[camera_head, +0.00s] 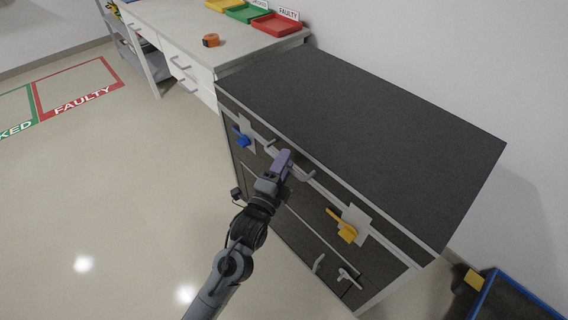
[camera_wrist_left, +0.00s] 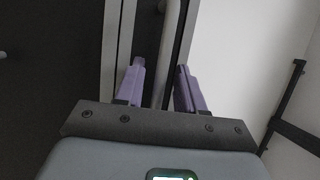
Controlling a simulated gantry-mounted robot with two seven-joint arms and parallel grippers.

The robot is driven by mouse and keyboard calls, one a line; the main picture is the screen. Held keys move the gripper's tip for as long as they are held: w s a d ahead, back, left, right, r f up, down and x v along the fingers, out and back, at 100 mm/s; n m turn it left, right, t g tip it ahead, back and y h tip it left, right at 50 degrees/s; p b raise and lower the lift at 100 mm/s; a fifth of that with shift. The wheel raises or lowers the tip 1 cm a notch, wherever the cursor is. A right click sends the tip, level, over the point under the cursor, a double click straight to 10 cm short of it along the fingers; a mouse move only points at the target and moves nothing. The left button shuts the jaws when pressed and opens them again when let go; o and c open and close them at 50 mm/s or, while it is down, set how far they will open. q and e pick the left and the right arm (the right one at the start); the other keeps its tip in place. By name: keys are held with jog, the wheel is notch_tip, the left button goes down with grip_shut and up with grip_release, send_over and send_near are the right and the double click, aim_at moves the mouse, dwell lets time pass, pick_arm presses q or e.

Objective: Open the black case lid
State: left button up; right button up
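The black case (camera_head: 375,130) is a large dark box with a flat top and grey edges; its lid lies closed. A grey bar handle (camera_head: 306,176) is on the upper front, partly hidden by my gripper. A blue latch (camera_head: 242,140) sits left of it and a yellow latch (camera_head: 346,231) right of it. My left gripper (camera_head: 284,163) is at the handle, its purple fingers hiding the bar's middle. In the left wrist view the fingers (camera_wrist_left: 161,88) are apart, with the grey bar (camera_wrist_left: 169,45) running between them and gaps showing. My right gripper is not in view.
A pale bench (camera_head: 180,22) with drawers adjoins the case's left end, holding an orange item (camera_head: 210,40) and coloured trays, including a red one (camera_head: 277,25). A blue-edged bin (camera_head: 510,290) stands at lower right. The wall is close behind; the floor at left is clear.

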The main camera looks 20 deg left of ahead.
pick_arm(q)
grip_shut()
dwell(0.4)
